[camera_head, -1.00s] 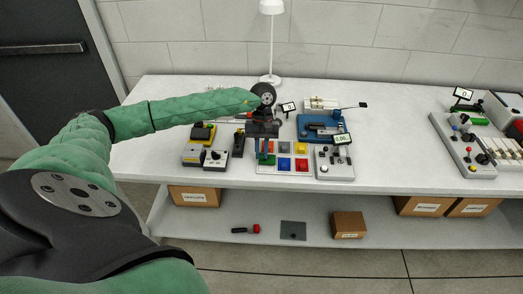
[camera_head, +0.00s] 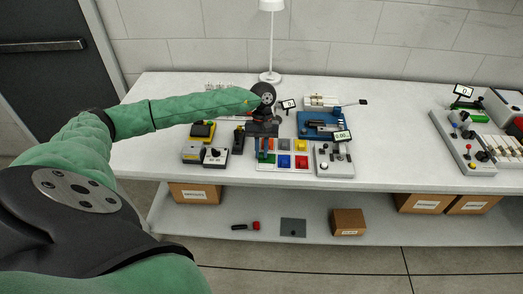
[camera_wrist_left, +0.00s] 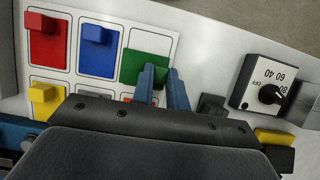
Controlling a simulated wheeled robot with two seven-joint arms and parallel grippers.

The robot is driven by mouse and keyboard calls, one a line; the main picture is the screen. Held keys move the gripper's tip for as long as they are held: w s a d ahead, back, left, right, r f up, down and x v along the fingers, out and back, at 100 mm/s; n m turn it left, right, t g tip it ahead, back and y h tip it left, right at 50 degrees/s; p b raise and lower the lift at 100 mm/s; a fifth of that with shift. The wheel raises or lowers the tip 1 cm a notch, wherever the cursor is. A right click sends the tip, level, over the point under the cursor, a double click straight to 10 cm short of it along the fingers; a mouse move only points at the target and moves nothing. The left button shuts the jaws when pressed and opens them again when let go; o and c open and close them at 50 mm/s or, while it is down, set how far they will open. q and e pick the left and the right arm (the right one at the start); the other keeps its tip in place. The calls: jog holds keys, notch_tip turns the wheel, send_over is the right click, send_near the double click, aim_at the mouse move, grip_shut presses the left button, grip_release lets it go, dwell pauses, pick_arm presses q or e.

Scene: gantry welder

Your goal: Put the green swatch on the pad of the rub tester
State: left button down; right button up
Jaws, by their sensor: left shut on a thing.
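The green swatch (camera_wrist_left: 144,66) shows in the left wrist view, at its place on the white swatch board, on the top row right of the blue one. My left gripper (camera_wrist_left: 164,72) is shut on it, its two blue fingers at the green piece's right part. In the head view my left gripper (camera_head: 264,150) points down over the left side of the board and hides much of the green swatch. My right gripper is out of view.
The board (camera_head: 284,170) holds several coloured swatches close around my fingers. A grey control box (camera_head: 333,160) stands to its right. A dial box (camera_head: 215,157) and a yellow-topped device (camera_head: 203,132) stand to its left. A lamp (camera_head: 270,76) stands behind. The table's right middle is clear.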

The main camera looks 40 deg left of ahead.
pick_arm(q)
jog(key=c, duration=1.4)
grip_release()
jog(key=shift+r, duration=0.1)
